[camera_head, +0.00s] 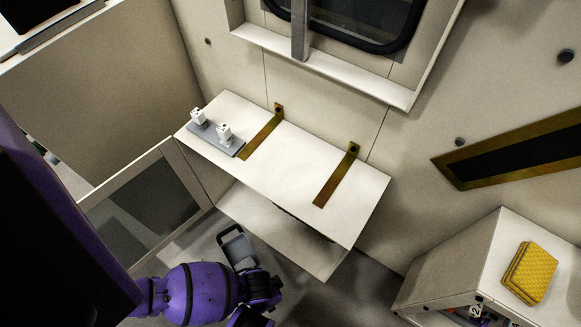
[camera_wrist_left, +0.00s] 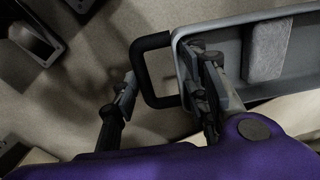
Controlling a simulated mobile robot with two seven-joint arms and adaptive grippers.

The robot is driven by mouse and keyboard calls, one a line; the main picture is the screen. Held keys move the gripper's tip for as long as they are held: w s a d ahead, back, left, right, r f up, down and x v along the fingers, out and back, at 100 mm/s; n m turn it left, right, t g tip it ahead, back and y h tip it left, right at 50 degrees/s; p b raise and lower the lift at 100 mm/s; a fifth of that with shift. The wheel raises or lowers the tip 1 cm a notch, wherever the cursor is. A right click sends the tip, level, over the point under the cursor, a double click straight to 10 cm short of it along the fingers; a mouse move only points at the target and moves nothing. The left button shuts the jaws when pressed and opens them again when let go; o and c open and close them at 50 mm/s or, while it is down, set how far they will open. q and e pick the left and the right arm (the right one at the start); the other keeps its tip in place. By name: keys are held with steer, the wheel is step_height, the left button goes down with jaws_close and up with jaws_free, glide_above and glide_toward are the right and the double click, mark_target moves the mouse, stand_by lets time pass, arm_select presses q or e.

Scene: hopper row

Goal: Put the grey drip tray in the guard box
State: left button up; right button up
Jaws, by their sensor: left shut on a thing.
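The grey drip tray (camera_head: 238,248) is a shallow tray with a black loop handle, off the floor or against it; I cannot tell which. My left gripper (camera_head: 258,285) is at its lower end, shut on it. In the left wrist view the tray (camera_wrist_left: 285,25) fills the top right, with a pale block inside. The left gripper's fingers (camera_wrist_left: 168,88) show there around the handle end, one over the tray's edge. I cannot make out which thing is the guard box. My right gripper is not in view.
A white bench (camera_head: 285,165) with brass straps (camera_head: 336,176) stands against the wall above the tray. A grey plate (camera_head: 215,138) with two white fittings lies at its left end. A low panel (camera_head: 150,200) stands left. A yellow sponge (camera_head: 530,273) lies on a white cabinet (camera_head: 497,245) at right.

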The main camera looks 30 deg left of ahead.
mark_target(295, 256)
arm_select(q)
steer(key=w+b, duration=0.2)
steer(key=w, duration=0.3)
steer(key=w+d+b, duration=0.1)
steer(key=w+b, duration=0.2)
steer(key=w, duration=0.3)
steer(key=w+b, duration=0.2)
steer(key=w, duration=0.3)
steer(key=shift+w+d+f, duration=0.1)
steer(key=shift+w+d, duration=0.05)
steer(key=shift+w, duration=0.05)
steer(key=shift+s+b, duration=0.15)
steer(key=shift+b, duration=0.35)
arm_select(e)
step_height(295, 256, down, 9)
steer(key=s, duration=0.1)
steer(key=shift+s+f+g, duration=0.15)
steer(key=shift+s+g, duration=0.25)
arm_select(q)
steer(key=o, duration=1.5)
